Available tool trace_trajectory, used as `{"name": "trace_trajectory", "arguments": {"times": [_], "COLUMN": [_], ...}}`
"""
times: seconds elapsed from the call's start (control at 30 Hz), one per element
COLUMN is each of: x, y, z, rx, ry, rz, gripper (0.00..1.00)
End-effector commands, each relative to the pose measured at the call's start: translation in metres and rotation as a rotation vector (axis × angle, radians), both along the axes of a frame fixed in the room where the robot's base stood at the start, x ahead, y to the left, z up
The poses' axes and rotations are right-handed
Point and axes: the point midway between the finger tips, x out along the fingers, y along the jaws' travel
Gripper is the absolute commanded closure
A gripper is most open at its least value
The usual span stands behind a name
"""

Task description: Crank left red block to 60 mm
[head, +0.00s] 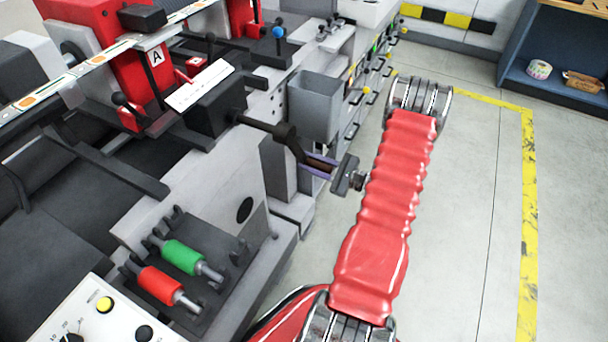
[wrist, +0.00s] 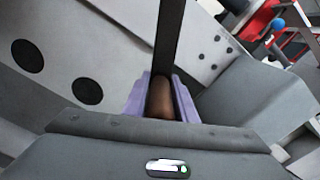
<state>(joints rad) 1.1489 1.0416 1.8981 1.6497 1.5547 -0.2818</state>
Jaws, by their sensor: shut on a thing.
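The left red block (head: 132,72), marked with a letter A, stands on the machine in the upper left of the head view. A white scale strip (head: 200,87) lies beside it, its marks too small to read. A dark crank (head: 283,134) sticks out from a black housing below the scale. My gripper (head: 318,165) is shut on the crank's brown handle, with purple pads at its sides. In the wrist view the brown handle (wrist: 160,98) sits between the purple pads, and the dark crank arm (wrist: 168,40) runs up from it.
A second red block (head: 243,18) stands farther back. A grey bin (head: 315,105) hangs on the machine's side near my gripper. Green (head: 182,256) and red (head: 160,285) rollers rest on holders in front. The floor (head: 470,200) to the right is clear.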

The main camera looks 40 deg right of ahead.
Motion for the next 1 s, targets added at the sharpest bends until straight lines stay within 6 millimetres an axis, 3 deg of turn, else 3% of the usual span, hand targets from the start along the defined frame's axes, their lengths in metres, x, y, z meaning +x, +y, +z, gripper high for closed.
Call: {"name": "trace_trajectory", "arguments": {"times": [0.1, 0.3, 0.83, 0.87, 1.0], "x": [0.006, 0.011, 0.014, 0.014, 0.014], "y": [-0.017, -0.032, -0.037, -0.037, -0.036], "z": [0.01, 0.022, 0.027, 0.027, 0.026], "rx": [-0.08, -0.169, -0.206, -0.206, -0.205], "ry": [-0.029, -0.061, -0.073, -0.073, -0.073], "rz": [-0.004, -0.003, -0.002, -0.002, -0.001], "gripper": [1.0, 1.0, 1.0, 0.74, 0.65]}}
